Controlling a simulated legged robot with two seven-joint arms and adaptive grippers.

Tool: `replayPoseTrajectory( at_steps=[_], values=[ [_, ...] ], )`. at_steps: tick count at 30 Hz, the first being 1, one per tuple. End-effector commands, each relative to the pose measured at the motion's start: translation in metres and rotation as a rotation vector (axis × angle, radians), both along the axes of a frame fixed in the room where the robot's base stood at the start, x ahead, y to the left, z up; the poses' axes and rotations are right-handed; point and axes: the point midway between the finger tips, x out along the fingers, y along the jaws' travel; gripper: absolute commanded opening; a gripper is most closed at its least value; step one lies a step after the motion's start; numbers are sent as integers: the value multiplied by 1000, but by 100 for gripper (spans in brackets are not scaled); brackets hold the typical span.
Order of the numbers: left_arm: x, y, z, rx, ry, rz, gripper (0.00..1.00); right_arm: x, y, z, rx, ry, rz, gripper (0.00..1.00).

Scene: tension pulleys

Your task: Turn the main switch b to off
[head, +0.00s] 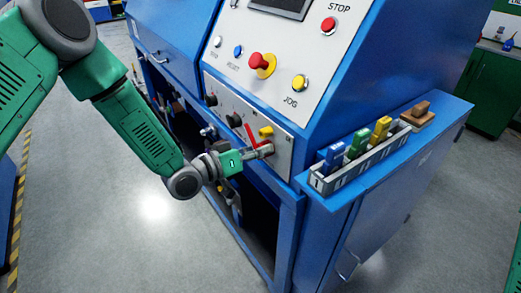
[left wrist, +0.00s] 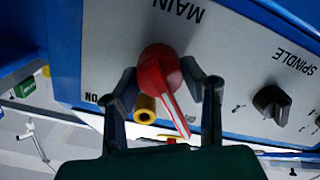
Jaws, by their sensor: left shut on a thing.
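The main switch has a red handle (left wrist: 160,75) on the light grey panel, below the word MAIN, which appears upside down in the left wrist view. The handle slants toward the lower right there, its narrow end by a small, partly hidden label. In the head view the red handle (head: 251,136) shows just above my left gripper (head: 262,150). My right gripper is in neither view.
A yellow cylinder (left wrist: 145,108) sits beside the handle. A black spindle knob (left wrist: 271,102) is to its right. In the head view, a red stop button (head: 260,62) is above, and a tray (head: 322,183) with coloured pieces stands on the right ledge. Open floor lies at the lower left.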

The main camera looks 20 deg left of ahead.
Motion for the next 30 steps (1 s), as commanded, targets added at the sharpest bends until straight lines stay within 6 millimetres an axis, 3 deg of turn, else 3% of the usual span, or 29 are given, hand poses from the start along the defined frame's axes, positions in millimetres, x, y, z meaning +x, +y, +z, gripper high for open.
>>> replayPoseTrajectory(
  at_steps=[1, 20, 21, 23, 30],
  values=[
    [-4, 1, -9, -3, 29, -2, 0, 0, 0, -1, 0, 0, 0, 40],
    [-5, 0, -9, -43, 62, -4, 0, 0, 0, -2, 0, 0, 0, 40],
    [-5, 0, -9, -43, 62, -4, 40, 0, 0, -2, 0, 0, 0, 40],
    [-5, 0, -8, -42, 61, -4, 57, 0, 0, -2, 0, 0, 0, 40],
    [-3, 0, -4, -46, 51, -3, 57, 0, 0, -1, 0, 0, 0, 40]
  ],
)
